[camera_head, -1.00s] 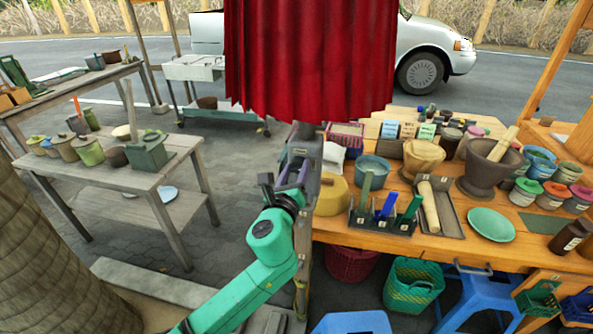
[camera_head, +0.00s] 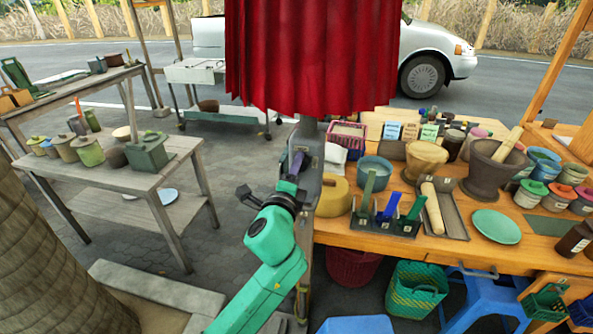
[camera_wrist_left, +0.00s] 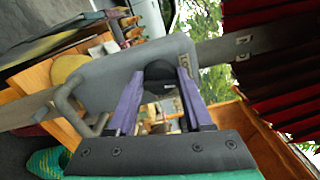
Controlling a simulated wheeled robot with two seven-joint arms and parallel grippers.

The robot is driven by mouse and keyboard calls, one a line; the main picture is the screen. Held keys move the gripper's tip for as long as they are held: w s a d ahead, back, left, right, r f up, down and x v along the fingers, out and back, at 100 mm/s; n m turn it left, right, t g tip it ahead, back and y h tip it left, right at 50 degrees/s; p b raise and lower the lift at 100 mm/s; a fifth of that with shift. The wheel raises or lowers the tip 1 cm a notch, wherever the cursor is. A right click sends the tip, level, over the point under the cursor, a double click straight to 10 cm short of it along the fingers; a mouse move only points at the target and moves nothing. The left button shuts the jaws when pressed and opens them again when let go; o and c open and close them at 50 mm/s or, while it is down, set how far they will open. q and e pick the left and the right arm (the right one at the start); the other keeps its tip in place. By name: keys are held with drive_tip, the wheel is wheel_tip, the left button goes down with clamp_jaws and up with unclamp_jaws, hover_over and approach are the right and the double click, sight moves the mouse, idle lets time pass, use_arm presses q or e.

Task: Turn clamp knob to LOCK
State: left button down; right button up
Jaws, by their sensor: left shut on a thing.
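The dark round clamp knob (camera_wrist_left: 160,74) sits between my two purple fingers in the left wrist view. It is set against a grey clamp body (camera_wrist_left: 105,78) with a rounded edge. Small marking shows right of the knob, too small to read. My left gripper (camera_head: 297,162) is shut on the knob, beside the post at the left end of the wooden stall table. It also shows in the left wrist view (camera_wrist_left: 161,84). In the head view the fingers mostly hide the knob, so its setting cannot be read. My right gripper is not in view.
A red curtain (camera_head: 310,60) hangs just above the gripper. The stall table (camera_head: 360,240) to the right holds a yellow round container (camera_head: 333,197), a blue bowl (camera_head: 375,172) and a rack of tools (camera_head: 385,222). Open paving (camera_head: 230,210) lies to the left.

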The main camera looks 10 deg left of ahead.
use_arm(q)
drive_tip(key=shift+f+n, duration=0.1)
drive_tip(key=shift+n, duration=1.1)
drive_tip(key=shift+c, duration=1.6)
unclamp_jaws()
drive_tip(key=s+b, duration=0.4)
drive_tip(key=s, duration=1)
drive_tip(key=shift+s, duration=0.3)
